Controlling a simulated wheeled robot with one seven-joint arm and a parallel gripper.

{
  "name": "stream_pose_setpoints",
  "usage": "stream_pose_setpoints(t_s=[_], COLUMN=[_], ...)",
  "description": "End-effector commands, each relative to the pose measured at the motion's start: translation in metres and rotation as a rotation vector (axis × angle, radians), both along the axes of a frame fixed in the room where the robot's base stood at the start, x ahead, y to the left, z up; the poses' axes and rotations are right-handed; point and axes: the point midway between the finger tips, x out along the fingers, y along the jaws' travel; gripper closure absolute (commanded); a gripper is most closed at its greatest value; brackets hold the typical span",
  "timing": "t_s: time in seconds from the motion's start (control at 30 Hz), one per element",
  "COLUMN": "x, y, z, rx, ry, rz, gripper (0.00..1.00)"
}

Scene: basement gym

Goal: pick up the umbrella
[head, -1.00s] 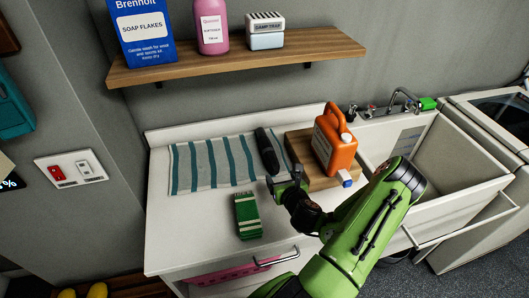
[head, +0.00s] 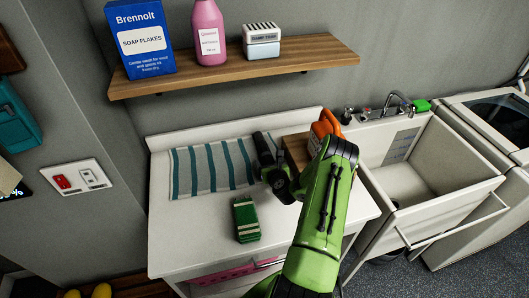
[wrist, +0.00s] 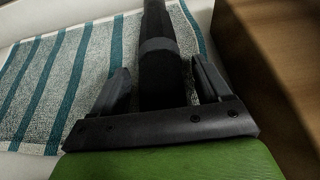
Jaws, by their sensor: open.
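The umbrella (wrist: 158,45) is a dark folded cylinder with a grey band, lying on the striped towel's right part. In the head view its far end (head: 263,141) shows beyond my gripper, and my arm hides the rest. My gripper (wrist: 160,80) is open, with one finger on each side of the umbrella in the wrist view. I cannot tell whether either finger touches it. In the head view my gripper (head: 270,168) is over the right end of the towel.
The striped towel (head: 208,167) lies on the white counter (head: 190,225). A wooden block (head: 296,147) and an orange jug (head: 328,125) stand close right of the umbrella. A shelf (head: 240,68) hangs above; a sink (head: 410,180) is right.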

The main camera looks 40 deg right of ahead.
Motion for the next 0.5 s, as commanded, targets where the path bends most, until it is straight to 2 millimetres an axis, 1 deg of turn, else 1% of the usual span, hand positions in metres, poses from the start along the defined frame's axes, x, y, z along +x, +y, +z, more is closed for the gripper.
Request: stream_pose_setpoints(t_s=[0.13,0.17,0.5], x=[-0.0003,-0.0003,-0.0005], y=[0.0001,0.0001,0.0002], z=[-0.001,-0.001,-0.0007], rx=[0.001,0.001,0.0], ry=[0.0,0.001,0.0], rz=[0.0,0.0,0.0], gripper=[0.23,0.24,0.77])
